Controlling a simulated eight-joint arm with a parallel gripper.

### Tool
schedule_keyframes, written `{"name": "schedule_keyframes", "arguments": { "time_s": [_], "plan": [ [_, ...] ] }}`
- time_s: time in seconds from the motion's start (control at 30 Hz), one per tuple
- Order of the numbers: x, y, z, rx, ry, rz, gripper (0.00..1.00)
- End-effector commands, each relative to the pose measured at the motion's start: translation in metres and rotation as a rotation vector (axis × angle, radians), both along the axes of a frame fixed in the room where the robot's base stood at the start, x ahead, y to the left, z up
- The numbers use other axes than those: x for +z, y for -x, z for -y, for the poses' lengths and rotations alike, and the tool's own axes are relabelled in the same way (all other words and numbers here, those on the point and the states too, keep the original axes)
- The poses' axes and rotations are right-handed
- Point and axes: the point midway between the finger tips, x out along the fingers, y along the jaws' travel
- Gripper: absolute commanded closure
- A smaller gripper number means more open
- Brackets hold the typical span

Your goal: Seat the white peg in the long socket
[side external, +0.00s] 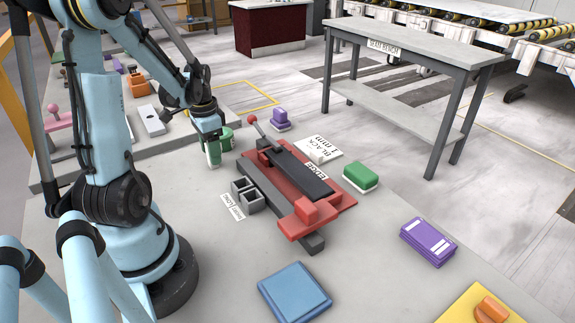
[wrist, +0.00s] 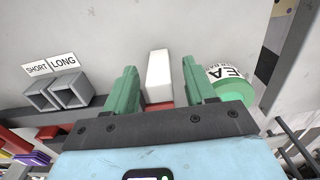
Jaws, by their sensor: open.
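The white peg (wrist: 159,76) shows in the wrist view between the green fingers of my gripper (wrist: 160,84). The fingers are open, with a gap on each side of the peg. A reddish patch shows at the peg's near end; I cannot tell if it is part of the peg. The long socket (wrist: 71,92) is a grey square box under the LONG label, beside the short socket (wrist: 42,96). In the side view the paired sockets (side external: 246,194) are in front of my gripper.
A red and dark clamp fixture (side external: 300,180) with a lever stands right of the sockets. A green block (side external: 360,177) and a blue pad (side external: 294,291) lie farther off.

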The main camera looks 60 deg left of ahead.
Motion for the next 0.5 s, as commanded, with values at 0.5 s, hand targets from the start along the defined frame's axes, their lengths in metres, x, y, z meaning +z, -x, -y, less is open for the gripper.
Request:
{"name": "schedule_keyframes", "arguments": {
  "time_s": [0.5],
  "plan": [
    [0.073,-0.002,0.003,0.000,0.000,-0.002,0.45]
  ]
}}
